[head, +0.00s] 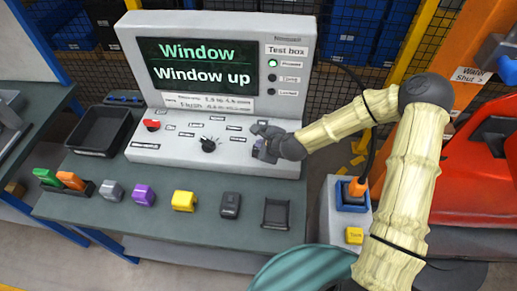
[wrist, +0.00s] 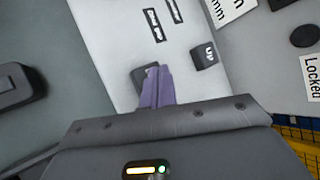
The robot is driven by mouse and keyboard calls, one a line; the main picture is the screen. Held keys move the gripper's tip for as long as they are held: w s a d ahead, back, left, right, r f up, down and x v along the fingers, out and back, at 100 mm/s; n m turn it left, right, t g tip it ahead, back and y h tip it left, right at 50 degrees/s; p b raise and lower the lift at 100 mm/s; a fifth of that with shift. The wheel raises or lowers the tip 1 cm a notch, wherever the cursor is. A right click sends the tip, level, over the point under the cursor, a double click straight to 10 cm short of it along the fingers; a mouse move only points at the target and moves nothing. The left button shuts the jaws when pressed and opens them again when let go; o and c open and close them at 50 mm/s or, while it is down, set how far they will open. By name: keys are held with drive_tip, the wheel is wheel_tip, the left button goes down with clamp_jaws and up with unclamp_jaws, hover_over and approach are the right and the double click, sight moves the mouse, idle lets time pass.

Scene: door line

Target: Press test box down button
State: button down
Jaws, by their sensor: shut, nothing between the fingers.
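The test box (head: 220,50) is a grey console with a screen reading "Window" and "Window up" and a sloped control panel. My gripper (head: 261,152) is at the right end of that panel. In the wrist view its purple fingers (wrist: 157,87) are shut and empty. Their tips overlap a dark button (wrist: 139,76), which they partly hide; I cannot read its label or tell whether they touch it. Another dark button (wrist: 204,55), marked "Up", sits up and to the right of the fingers, apart from them.
A red switch (head: 152,125) and a black knob (head: 208,145) are on the panel. Purple (head: 144,195), yellow (head: 184,201) and dark (head: 230,205) blocks stand along the bench front. An empty black tray (head: 100,131) lies left of the console. A cable hangs at the right.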

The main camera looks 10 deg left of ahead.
drive_tip(key=shift+f, duration=0.3)
